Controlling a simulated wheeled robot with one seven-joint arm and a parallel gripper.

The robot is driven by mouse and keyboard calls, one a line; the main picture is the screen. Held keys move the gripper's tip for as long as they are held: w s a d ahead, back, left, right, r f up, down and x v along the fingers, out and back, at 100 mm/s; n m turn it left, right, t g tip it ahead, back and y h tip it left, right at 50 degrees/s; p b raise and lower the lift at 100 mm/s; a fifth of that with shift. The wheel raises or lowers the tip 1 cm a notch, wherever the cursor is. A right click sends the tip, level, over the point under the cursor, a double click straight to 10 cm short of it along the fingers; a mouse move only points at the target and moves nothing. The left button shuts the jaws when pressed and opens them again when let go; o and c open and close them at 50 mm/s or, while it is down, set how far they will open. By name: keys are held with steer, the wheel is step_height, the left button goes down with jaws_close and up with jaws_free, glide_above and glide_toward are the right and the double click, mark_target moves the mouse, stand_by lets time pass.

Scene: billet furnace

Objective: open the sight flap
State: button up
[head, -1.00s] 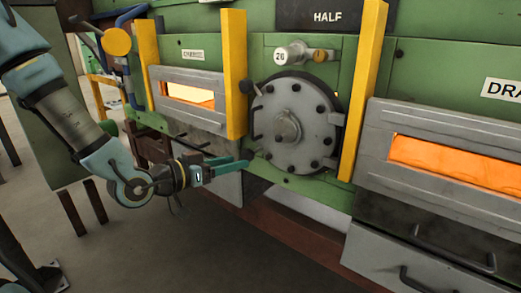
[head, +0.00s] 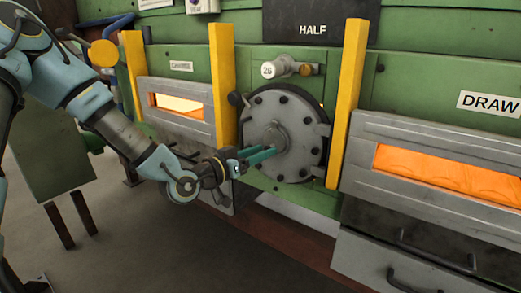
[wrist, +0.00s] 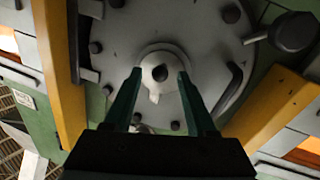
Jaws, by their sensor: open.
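A round grey bolted door (head: 299,112) is set in the green furnace wall between two yellow posts. At its middle is a small pale round boss or cover (head: 272,135), which I take for the sight flap. In the wrist view this cover (wrist: 160,58) has a dark central stud and a pointed tab. My gripper (head: 268,152) is open, its green fingers pointing at the door. In the wrist view my gripper (wrist: 160,73) has one finger on each side of the cover. I cannot tell whether they touch it.
Yellow posts (head: 347,100) (head: 222,85) stand out on both sides of the door. A dark ball knob (head: 234,99) sits at its left edge; it also shows in the wrist view (wrist: 293,32). A tagged fitting (head: 285,68) sticks out above. Glowing slots (head: 450,175) lie to the sides.

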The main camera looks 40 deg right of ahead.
steer(key=shift+d, duration=0.1)
jaws_close()
stand_by(0.4)
stand_by(1.0)
